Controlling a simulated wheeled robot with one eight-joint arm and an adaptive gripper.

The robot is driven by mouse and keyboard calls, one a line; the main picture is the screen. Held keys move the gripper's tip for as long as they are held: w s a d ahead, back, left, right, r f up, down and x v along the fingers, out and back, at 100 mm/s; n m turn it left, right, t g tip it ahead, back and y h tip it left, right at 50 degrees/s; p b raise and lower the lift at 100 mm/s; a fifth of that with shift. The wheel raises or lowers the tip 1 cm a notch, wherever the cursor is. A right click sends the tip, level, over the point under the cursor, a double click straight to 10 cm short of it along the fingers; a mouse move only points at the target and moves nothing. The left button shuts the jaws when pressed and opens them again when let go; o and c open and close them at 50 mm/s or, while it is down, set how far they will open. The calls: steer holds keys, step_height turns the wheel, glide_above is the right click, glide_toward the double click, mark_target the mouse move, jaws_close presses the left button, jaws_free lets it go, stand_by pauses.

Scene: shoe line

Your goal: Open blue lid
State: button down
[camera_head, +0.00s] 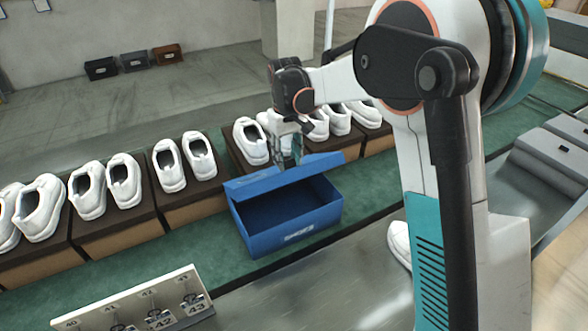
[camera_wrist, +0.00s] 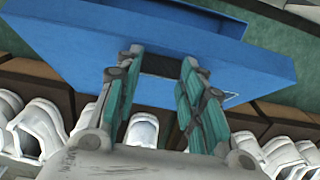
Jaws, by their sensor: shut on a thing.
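The blue box (camera_head: 268,241) sits on the green conveyor in the head view. Its blue lid (camera_head: 252,184) is raised along the far side, and the dark interior shows with nothing visible inside. My gripper (camera_head: 291,163) is at the lid's far upper edge, with its fingers closed on it. In the wrist view my gripper (camera_wrist: 160,60) has its two teal fingers against the blue lid (camera_wrist: 70,52), with a gap between them. The exact contact at the fingertips is partly hidden.
White shoes (camera_head: 123,181) stand in pairs on brown boxes (camera_head: 120,234) behind the blue box. A numbered rack (camera_head: 140,302) is in front at left. A white shoe (camera_head: 399,243) is partly hidden by my arm. Grey boxes (camera_head: 553,150) stand at right.

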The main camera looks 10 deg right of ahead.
steer(key=w+a+r+p, duration=0.3)
steer(key=w+p, duration=0.1)
steer(key=w, duration=0.5)
steer(key=w+a+r+p, duration=0.3)
steer(key=w+a+p, duration=0.1)
steer(key=w, duration=0.4)
steer(key=shift+w+a, duration=0.25)
steer(key=shift+w, duration=0.15)
steer(key=c, duration=1.3)
jaws_free()
steer(key=shift+o, duration=1.3)
steer(key=shift+w+a+f, duration=0.1)
steer(key=shift+w, duration=0.05)
step_height(320, 180, up, 8)
